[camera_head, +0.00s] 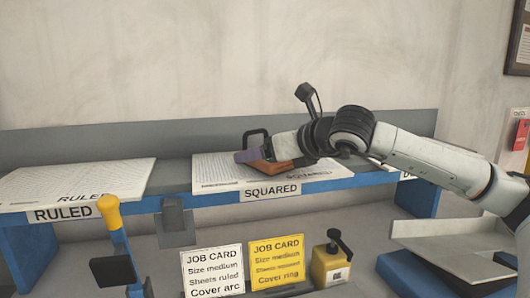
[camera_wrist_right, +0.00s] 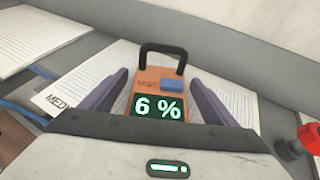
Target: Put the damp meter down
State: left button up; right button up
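The damp meter (camera_wrist_right: 160,95) is an orange block with a black loop handle, a blue button and a green display reading 6 %. In the head view the damp meter (camera_head: 283,172) rests on the sheets of the SQUARED stack (camera_head: 222,172), partly hidden by my right gripper. My right gripper (camera_head: 262,155) is over it, with its purple-grey fingers on either side. In the right wrist view the fingers of the right gripper (camera_wrist_right: 158,78) stand apart, with small gaps to the meter's sides. My left gripper is not in view.
A RULED stack (camera_head: 75,180) lies left on the same shelf (camera_head: 172,180). In front are a yellow-handled blue tool (camera_head: 108,208), white (camera_head: 212,270) and yellow (camera_head: 277,262) job cards, a yellow device (camera_head: 330,265) and a grey tray (camera_head: 450,250). The shelf between the stacks is clear.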

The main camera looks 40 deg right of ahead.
jog(key=shift+s+r, duration=0.1)
jog(key=shift+s+r, duration=0.1)
jog(key=shift+s, duration=0.2)
jog(key=b+v, duration=0.2)
jog(key=v, duration=0.8)
jog(key=shift+s+r, duration=0.1)
jog(key=shift+s, duration=0.05)
jog(key=shift+s+a+r, duration=0.1)
jog(key=shift+s+r, duration=0.05)
jog(key=shift+s, duration=0.25)
dwell(0.4)
